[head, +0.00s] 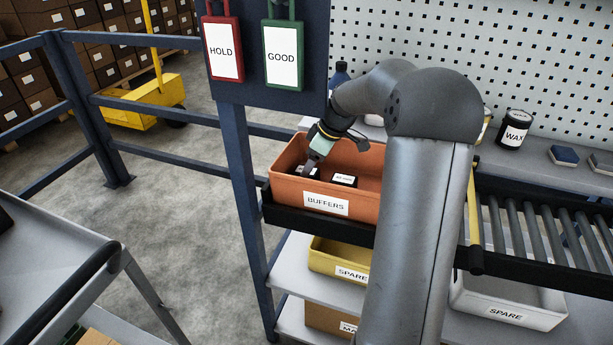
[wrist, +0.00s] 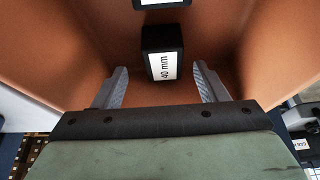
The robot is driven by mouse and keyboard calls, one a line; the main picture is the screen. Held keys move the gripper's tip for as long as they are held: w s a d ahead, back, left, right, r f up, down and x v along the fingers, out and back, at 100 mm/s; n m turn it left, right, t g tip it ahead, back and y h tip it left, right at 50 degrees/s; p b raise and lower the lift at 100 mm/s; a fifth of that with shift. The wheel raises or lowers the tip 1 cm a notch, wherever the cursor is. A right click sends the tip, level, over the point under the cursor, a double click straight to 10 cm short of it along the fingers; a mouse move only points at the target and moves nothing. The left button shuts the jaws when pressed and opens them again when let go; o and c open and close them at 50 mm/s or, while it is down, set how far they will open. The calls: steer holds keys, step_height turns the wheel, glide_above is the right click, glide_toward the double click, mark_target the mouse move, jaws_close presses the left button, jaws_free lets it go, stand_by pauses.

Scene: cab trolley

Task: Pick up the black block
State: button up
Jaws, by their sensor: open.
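A black block (wrist: 163,38) with a white "40 mm" label stands in the orange BUFFERS bin (wrist: 265,45). In the wrist view it is ahead of my gripper (wrist: 160,72), roughly centred between the two spread fingers, with a gap on each side. My gripper is open and empty. A second block (wrist: 160,3) with a white label is cut off at the top edge. In the head view my gripper (head: 309,167) reaches down into the bin (head: 280,187), with one black block (head: 344,181) to its right and another partly hidden beside its fingers.
The bin's walls rise close around my gripper. A yellow SPARE bin (head: 330,262) sits on the shelf below and a white SPARE bin (head: 510,303) at lower right. A roller conveyor (head: 540,225) runs right. A WAX tin (head: 515,129) stands behind. Red and green signs hang above.

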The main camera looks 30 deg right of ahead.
steer(key=x, duration=0.4)
steer(key=shift+s+a, duration=0.1)
steer(key=shift+a, duration=0.15)
steer(key=c, duration=1.1)
steer(key=shift+r, duration=0.1)
steer(key=shift+c, duration=0.2)
steer(key=shift+r, duration=0.15)
